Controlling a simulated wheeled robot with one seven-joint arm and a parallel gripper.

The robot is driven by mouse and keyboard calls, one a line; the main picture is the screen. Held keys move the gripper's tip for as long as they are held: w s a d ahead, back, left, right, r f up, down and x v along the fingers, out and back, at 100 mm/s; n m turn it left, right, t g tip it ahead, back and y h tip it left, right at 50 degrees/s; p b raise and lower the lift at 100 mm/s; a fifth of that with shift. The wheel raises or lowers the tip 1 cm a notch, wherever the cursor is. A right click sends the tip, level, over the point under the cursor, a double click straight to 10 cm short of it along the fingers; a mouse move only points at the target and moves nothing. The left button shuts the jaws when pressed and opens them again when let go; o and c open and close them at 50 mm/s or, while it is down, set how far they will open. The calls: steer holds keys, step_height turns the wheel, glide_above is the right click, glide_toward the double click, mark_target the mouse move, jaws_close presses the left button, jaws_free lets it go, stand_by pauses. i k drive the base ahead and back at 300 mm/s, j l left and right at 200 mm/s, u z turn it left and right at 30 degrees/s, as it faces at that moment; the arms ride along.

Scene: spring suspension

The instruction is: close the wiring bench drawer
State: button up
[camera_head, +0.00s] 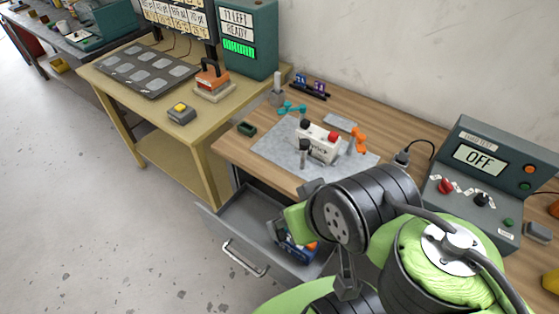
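The wiring bench drawer (218,221) is grey and pulled open below the wooden bench top (228,148). Its front panel carries a pale bar handle (245,260). Some blue and orange items (291,243) lie inside the drawer at its right side, partly hidden by my arm. My green and dark grey arm covers the right part of the drawer. My gripper's fingertips cannot be made out, so I cannot tell whether it is open or touching the drawer.
A grey mat (270,145) on the bench holds a white box (317,143) with a red button. A tester box (478,178) reading OFF stands at the right. A yellow table (150,115) adjoins the bench at left. The floor (110,235) left of the drawer is clear.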

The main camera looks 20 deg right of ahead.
mark_target(240, 222)
steer(key=k+j+z, duration=0.1)
steer(key=j, duration=0.25)
steer(key=j+u, duration=0.1)
steer(key=u, duration=0.4)
steer(key=k+j+u, duration=0.1)
steer(key=u, duration=0.4)
steer(key=j+u, duration=0.1)
steer(key=u, duration=0.4)
steer(key=j+u, duration=0.15)
steer(key=u, duration=0.35)
steer(key=j+u, duration=0.15)
steer(key=u, duration=0.35)
